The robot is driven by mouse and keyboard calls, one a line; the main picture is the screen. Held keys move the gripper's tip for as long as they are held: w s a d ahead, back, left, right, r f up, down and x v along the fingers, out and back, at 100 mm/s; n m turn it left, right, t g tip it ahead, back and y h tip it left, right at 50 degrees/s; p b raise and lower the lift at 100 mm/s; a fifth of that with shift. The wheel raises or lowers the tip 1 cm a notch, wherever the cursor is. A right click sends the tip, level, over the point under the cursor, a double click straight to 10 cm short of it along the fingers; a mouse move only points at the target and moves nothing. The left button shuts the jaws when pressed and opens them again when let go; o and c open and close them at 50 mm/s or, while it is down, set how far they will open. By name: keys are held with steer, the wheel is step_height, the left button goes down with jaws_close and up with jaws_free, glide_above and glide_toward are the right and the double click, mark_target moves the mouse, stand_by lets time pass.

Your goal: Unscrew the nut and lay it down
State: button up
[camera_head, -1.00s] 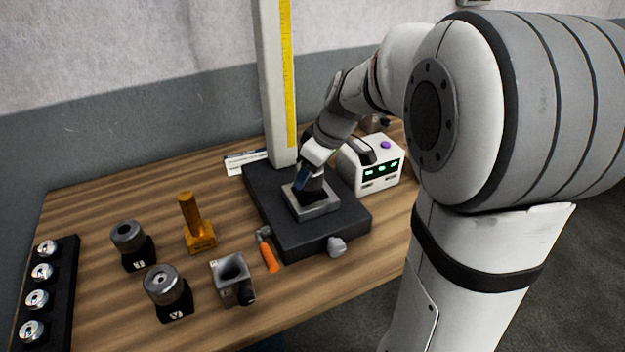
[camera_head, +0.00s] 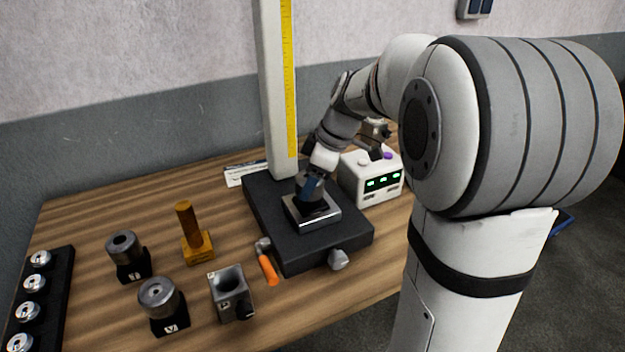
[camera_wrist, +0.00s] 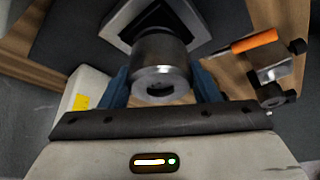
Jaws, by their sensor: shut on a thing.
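A grey steel round nut (camera_wrist: 160,66) with a dark hole in its end sits between the blue fingers of my gripper (camera_wrist: 161,85) in the wrist view. My gripper is shut on it. In the head view my gripper (camera_head: 311,188) points down at the square metal fixture (camera_head: 318,216) on the dark base plate. The fixture's rim (camera_wrist: 203,22) shows just behind the nut in the wrist view. Whether the nut is still on a thread is hidden. In the head view my fingers cover the nut.
A tall white post (camera_head: 274,80) with a yellow scale rises behind the fixture. A white box with green lights (camera_head: 378,178) stands right of it. An orange-handled tool (camera_head: 268,269) lies in front. Steel holders and an amber post (camera_head: 188,220) stand at left, with bare wood between.

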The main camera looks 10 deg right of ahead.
steer(key=shift+a+r, duration=0.15)
steer(key=shift+r, duration=0.65)
steer(key=shift+a+r+p, duration=0.1)
steer(key=shift+p, duration=0.25)
steer(key=shift+r, duration=0.1)
steer(key=shift+r, duration=0.1)
steer(key=shift+r+p, duration=1.5)
steer(key=shift+r, duration=0.85)
steer(key=shift+s, duration=0.1)
